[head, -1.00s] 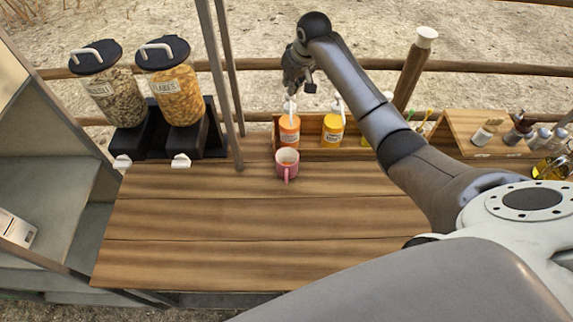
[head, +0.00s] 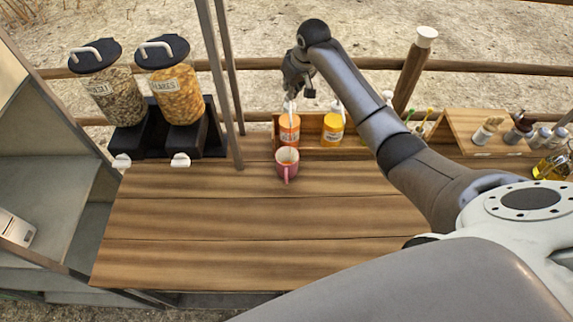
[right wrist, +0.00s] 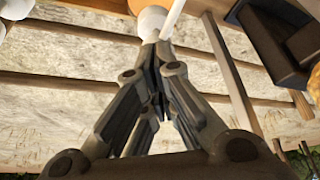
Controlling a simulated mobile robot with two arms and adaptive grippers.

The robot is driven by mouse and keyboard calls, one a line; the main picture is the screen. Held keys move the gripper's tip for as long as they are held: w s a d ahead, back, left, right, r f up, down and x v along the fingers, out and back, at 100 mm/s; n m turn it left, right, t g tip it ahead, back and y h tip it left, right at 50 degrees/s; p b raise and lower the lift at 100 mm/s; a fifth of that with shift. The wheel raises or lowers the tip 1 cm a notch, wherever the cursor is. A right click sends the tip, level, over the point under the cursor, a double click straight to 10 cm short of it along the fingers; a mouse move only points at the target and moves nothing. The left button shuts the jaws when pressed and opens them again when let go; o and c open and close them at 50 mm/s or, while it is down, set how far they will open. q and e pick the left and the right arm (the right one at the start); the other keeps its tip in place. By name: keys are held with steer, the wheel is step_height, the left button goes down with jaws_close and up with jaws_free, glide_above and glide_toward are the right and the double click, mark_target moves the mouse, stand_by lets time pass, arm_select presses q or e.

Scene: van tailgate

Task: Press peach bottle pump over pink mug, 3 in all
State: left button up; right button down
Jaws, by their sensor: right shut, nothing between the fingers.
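The peach bottle (head: 289,131) stands in the wooden rack, with a white pump on top. The pink mug (head: 287,167) stands on the counter just in front of it, below the nozzle. My right gripper (head: 292,97) is over the peach bottle, fingers pointing down at its pump head. In the right wrist view the fingers are shut and empty, with their tips at the white pump head (right wrist: 152,22); the fingers partly cover it, and exact contact is hard to tell. My left gripper is not in view.
A yellow-orange pump bottle (head: 332,131) stands right beside the peach one in the rack. Two cereal dispensers (head: 181,92) stand at the left, near a thin post (head: 220,75). Small bottles and a wooden rack (head: 468,126) are at the right. The front counter (head: 220,220) is clear.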

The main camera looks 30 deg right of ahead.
steer(key=shift+s+f, duration=0.15)
steer(key=shift+f, duration=0.4)
steer(key=shift+r, duration=1.45)
steer(key=shift+f, duration=0.1)
